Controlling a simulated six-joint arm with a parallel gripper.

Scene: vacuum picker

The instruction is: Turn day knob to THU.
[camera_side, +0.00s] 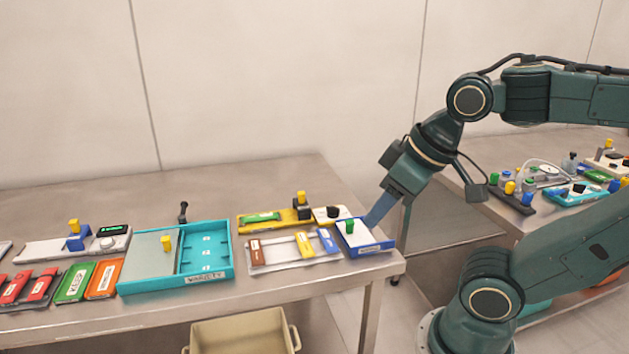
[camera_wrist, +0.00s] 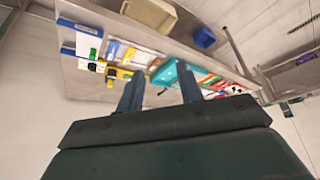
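No lettering that reads as days is legible, so I cannot tell for certain which knob is the day knob. A white-topped blue box (camera_side: 366,240) with a green knob (camera_side: 350,227) stands at the table's right front corner. Behind it, a white dial plate (camera_side: 340,211) with a small black knob (camera_side: 332,212) sits beside a yellow fixture (camera_side: 247,225). My gripper (camera_side: 376,220) hangs at the table's right end, close to the blue box; contact cannot be told. In the wrist view its fingers (camera_wrist: 160,88) are apart with nothing between them.
A teal VARIETY tray (camera_side: 210,281) stands mid-table, with a light tray (camera_side: 295,265) of coloured blocks to its right. Red, green and orange packs lie left. A beige bin (camera_side: 240,333) is below.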

